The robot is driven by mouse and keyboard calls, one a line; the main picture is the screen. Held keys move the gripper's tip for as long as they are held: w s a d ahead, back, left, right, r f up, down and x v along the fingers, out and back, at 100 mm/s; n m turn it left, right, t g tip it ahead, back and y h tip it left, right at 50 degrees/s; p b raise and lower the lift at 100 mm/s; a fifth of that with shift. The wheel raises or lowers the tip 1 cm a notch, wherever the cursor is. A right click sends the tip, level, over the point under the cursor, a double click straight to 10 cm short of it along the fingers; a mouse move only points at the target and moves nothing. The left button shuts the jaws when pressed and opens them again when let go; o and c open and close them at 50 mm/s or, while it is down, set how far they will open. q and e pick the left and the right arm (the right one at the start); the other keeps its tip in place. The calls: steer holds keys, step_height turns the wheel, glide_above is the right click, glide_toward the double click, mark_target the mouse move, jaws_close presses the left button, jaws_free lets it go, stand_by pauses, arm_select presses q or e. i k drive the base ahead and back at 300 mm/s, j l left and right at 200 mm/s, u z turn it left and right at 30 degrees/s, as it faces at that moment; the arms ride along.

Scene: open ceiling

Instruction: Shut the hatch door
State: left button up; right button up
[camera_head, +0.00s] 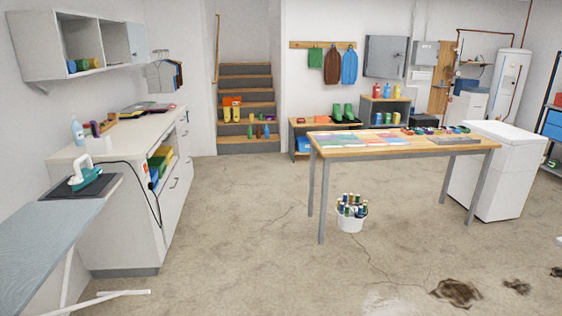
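A grey square panel door (385,57) is on the back wall, right of the hanging coats. It looks like the hatch door, but I cannot be sure. It is small and far off, and I cannot tell whether it stands ajar. Neither of my grippers is in view.
A wooden-topped table (470,150) with cloths and small items stands ahead, with a white bucket of bottles (350,222) near its left legs. A white appliance (497,175) is at right. A counter (125,220) and ironing board (45,235) line the left. The middle floor is open.

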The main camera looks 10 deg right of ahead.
mark_target(382, 62)
steer(key=i, duration=1.5)
steer(key=i+z, duration=0.1)
steer(key=i, duration=1.4)
steer(key=i+j, duration=0.2)
steer(key=i, duration=1.3)
steer(key=i+l, duration=0.1)
steer(key=i, duration=2.15)
steer(key=u, duration=0.05)
